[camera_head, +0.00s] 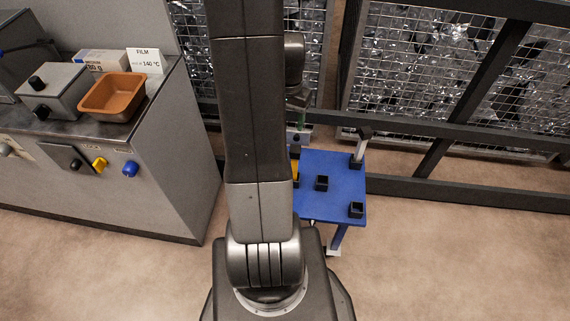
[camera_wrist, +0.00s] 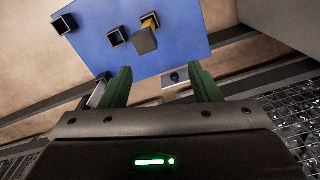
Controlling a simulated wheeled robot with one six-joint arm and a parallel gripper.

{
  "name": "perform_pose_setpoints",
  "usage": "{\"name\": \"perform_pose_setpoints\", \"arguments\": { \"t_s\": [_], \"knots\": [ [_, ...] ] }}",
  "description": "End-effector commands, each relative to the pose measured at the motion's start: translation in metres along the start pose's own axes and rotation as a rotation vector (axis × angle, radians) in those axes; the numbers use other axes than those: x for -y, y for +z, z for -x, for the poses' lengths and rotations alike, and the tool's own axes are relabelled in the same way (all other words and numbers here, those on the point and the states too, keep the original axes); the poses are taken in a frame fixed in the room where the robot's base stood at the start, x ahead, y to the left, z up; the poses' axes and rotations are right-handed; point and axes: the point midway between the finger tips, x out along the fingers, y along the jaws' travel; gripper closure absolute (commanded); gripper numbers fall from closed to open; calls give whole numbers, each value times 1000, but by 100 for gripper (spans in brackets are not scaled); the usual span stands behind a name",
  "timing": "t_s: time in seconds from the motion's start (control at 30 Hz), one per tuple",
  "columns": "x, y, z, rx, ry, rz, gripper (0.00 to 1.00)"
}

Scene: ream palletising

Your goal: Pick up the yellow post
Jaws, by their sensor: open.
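The yellow post (camera_wrist: 149,24) stands on the blue table (camera_wrist: 185,20) in the wrist view, with a dark grey cap (camera_wrist: 145,41) on its end. In the head view only a sliver of the yellow post (camera_head: 296,169) shows beside my arm, which hides the rest. My gripper (camera_wrist: 161,72) is open, with its two green fingers apart and nothing between them. The post lies beyond the fingertips, roughly between them in the picture, and is not touched. In the head view my gripper is mostly hidden, with a bit of green showing.
Black sockets (camera_head: 321,183) and (camera_head: 356,209) on the blue table look empty. A pale post (camera_head: 361,148) stands at its far right corner. Dark rails and mesh fencing (camera_head: 440,60) stand behind. A grey counter (camera_head: 165,150) with an orange tray (camera_head: 112,97) stands at left.

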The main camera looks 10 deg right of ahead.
Motion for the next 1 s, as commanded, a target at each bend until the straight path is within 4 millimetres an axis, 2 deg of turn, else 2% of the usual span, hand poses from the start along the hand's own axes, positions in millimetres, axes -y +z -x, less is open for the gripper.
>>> {"name": "perform_pose_setpoints", "arguments": {
  "t_s": [0.03,0.1,0.2,0.27,0.6,0.87,1.0],
  "knots": [
    [-13,-1,2,-1,0,-13,43],
    [-23,-1,2,-1,0,-18,43],
    [-30,-1,-1,1,0,-21,43],
    [-31,-1,-8,3,1,-21,43],
    [-30,-1,-70,3,1,-20,43],
    [-30,-1,-88,1,0,-20,43],
    [-32,-1,-105,3,2,-21,43]
  ]
}}
